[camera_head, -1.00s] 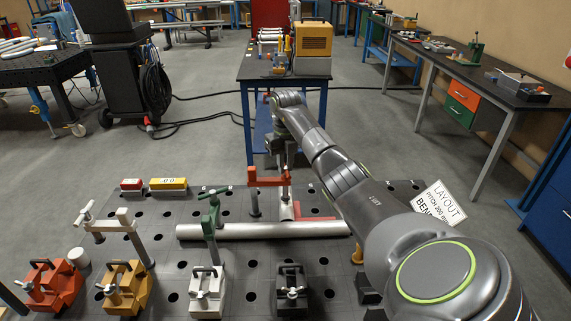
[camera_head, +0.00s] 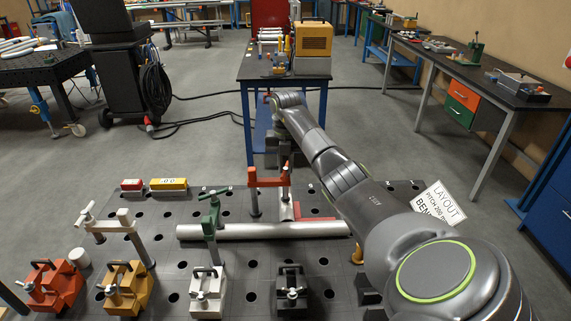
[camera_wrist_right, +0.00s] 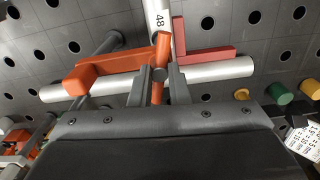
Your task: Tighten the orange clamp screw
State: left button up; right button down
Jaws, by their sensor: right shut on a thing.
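The orange clamp (camera_head: 268,182) stands on the dark perforated bench, its arm reaching right over the silver tubing. It also shows in the wrist view (camera_wrist_right: 100,71), with the orange handle of its screw (camera_wrist_right: 163,48) at the arm's end. My right gripper (camera_wrist_right: 159,88) is shut on the screw handle, one finger on each side of it. In the head view my right gripper (camera_head: 285,168) is small and partly hidden at the clamp's right end. The screw's lower tip is hidden. My left gripper is not in view.
A long silver tube (camera_head: 260,230) lies across the bench (camera_head: 255,270), with a short tube marked 48 (camera_wrist_right: 159,18) behind it. A red angle piece (camera_wrist_right: 205,54) lies beside that. A green clamp (camera_head: 211,222) and a beige clamp (camera_head: 112,225) stand left.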

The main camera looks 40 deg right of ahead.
jog(key=m, duration=0.3)
jog(key=shift+r+m, duration=0.15)
jog(key=shift+m, duration=0.25)
jog(key=m+p, duration=0.1)
jog(key=m, duration=0.2)
jog(key=shift+m, duration=0.3)
jog(key=m+p, duration=0.1)
jog(key=m, duration=0.5)
jog(key=shift+d, duration=0.1)
jog(key=m+p, duration=0.1)
jog(key=m, duration=0.4)
jog(key=shift+m, duration=0.4)
jog(key=m+p, duration=0.1)
jog(key=m, duration=0.3)
jog(key=shift+m, duration=0.4)
jog(key=c, duration=1.4)
grip_release()
jog(key=shift+o, duration=0.2)
